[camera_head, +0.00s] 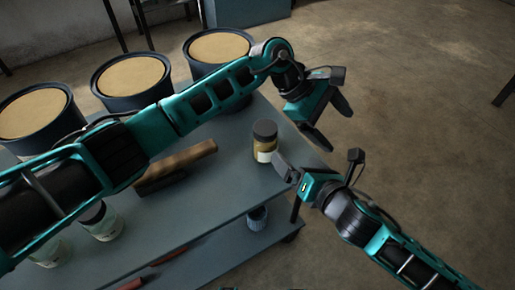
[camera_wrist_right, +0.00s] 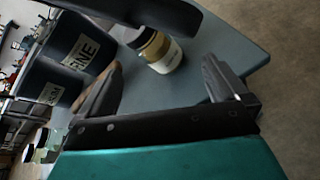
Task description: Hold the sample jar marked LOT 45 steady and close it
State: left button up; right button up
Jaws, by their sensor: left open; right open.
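A sample jar (camera_head: 264,143) with a dark lid on top, yellowish contents and a pale label stands upright near the right end of the grey-blue cart top (camera_head: 235,190). The label text is not readable. It also shows in the right wrist view (camera_wrist_right: 163,52), beyond the fingers, its lid partly covered by a dark arm part. My left gripper (camera_head: 333,122) is open and empty, right of the jar and apart from it. My right gripper (camera_head: 289,174) is open and empty, close to the jar's lower right; its spread fingers (camera_wrist_right: 160,88) face the jar without enclosing it.
Three dark drums with tan tops (camera_head: 218,47) stand at the back. A brush with a wooden handle (camera_head: 180,162) lies left of the jar. Other jars (camera_head: 104,226) stand at the left, partly behind my left arm. A small blue container (camera_head: 257,219) is below the cart top.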

aim_at(265, 139)
pick_arm(q)
jog(key=w+a+m+y, duration=0.1)
jog(key=w+a+y, duration=0.1)
jog(key=a, duration=0.2)
jog(key=w+a+m+t+y, duration=0.1)
jog(key=w+a+y, duration=0.1)
jog(key=a+y, duration=0.1)
jog(key=w+a+m+y, duration=0.1)
jog(key=w+a+y, duration=0.1)
jog(key=a, duration=0.4)
jog(key=shift+w+r+y, duration=0.15)
jog(key=shift+w+y, duration=0.1)
jog(key=shift+y, duration=0.45)
jog(key=shift+w+a+r, duration=0.15)
jog(key=shift+w+a, duration=0.05)
jog(key=shift+a, duration=0.15)
pick_arm(e)
jog(key=n, duration=0.2)
jog(key=n+y, duration=0.1)
jog(key=n, duration=0.1)
jog(key=a+f+n, duration=0.1)
jog(key=n, duration=0.2)
jog(key=shift+w+y, duration=0.35)
jog(key=shift+y, duration=0.05)
jog(key=shift+w+a, duration=0.1)
jog(key=x, duration=1.2)
jog(key=shift+w+a+f, duration=0.15)
jog(key=shift+w+f, duration=0.1)
jog(key=shift+f, duration=0.05)
